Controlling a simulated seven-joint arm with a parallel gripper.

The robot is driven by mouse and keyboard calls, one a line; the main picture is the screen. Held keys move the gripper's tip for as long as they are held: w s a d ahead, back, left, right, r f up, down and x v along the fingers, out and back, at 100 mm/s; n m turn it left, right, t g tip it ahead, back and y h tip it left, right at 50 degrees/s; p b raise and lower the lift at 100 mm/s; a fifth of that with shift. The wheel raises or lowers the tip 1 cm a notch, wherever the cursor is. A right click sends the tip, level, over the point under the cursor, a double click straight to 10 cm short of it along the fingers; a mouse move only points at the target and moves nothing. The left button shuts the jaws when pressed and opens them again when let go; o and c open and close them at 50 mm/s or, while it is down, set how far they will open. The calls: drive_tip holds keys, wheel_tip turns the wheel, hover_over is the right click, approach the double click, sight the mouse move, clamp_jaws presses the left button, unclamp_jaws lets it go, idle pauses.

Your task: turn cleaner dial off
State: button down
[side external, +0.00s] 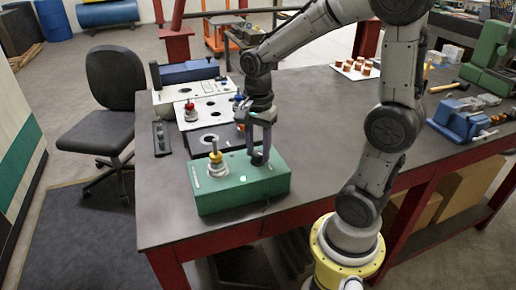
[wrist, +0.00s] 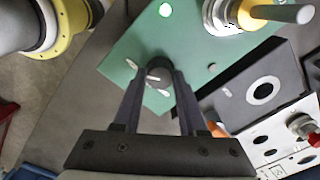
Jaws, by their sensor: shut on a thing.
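The green cleaner box (side external: 222,198) sits on the grey table near its front left; its green top also shows in the wrist view (wrist: 190,48). A dark round dial (wrist: 160,72) with a white pointer line stands on that top, with small white marks on the panel beside it. My gripper (side external: 259,154) points down over the right part of the box. In the wrist view its two fingers (wrist: 158,80) are on either side of the dial, shut on it. The fingers hide part of the dial's sides. A small light (wrist: 165,10) glows on the box.
A metal fitting with a yellow collar (side external: 215,157) rises from the box's left part, close to my gripper. Behind the box are a black plate and white plates with a red knob (side external: 190,108). The table's middle right is clear; a blue vise (side external: 458,122) stands farther right.

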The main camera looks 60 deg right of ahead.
drive_tip(key=n, duration=0.5)
drive_tip(key=shift+n, duration=0.4)
drive_tip(key=n, duration=1.1)
drive_tip(key=shift+n, duration=0.3)
drive_tip(key=n, duration=0.5)
drive_tip(key=shift+n, duration=0.4)
drive_tip(key=shift+c, duration=2.3)
unclamp_jaws()
drive_tip(key=shift+r, duration=0.1)
